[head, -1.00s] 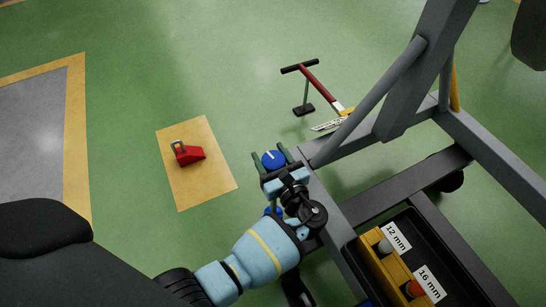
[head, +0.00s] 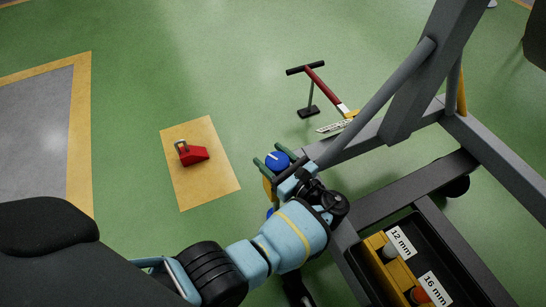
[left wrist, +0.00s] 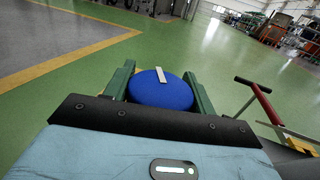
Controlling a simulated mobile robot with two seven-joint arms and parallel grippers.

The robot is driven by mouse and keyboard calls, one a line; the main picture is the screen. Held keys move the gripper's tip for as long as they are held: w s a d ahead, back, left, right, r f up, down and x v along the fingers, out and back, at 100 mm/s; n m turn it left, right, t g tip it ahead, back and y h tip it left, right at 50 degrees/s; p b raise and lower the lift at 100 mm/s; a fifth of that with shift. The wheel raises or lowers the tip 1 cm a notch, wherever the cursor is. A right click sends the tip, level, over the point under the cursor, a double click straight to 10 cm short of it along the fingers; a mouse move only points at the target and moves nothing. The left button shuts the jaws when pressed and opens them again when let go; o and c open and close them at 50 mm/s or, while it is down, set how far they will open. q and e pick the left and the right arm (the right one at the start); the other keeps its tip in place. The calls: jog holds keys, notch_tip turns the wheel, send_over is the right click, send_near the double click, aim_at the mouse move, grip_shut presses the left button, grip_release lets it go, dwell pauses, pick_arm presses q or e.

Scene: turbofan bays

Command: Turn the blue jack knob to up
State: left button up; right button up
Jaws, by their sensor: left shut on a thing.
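The blue jack knob (head: 277,161) is a round disc at the near left corner of the grey frame in the head view. My left gripper (head: 270,156) is shut on it, with one green finger on each side of its rim. In the left wrist view the knob (left wrist: 160,95) sits between the two green fingers, with a white mark on its top near the far edge, tilted slightly left of straight away from the palm. The knob's lower part is hidden behind the palm. My right gripper is in neither view.
A red wheel chock (head: 193,154) lies on a yellow floor patch (head: 212,181) to the left. The grey frame (head: 385,178) is close on the right, with a black tray (head: 428,236) of labelled parts. Green floor is open at left.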

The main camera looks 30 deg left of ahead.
pick_arm(q)
jog(key=shift+a, duration=0.1)
jog(key=o, duration=1)
jog(key=shift+m+t, duration=0.4)
jog(key=shift+t, duration=0.2)
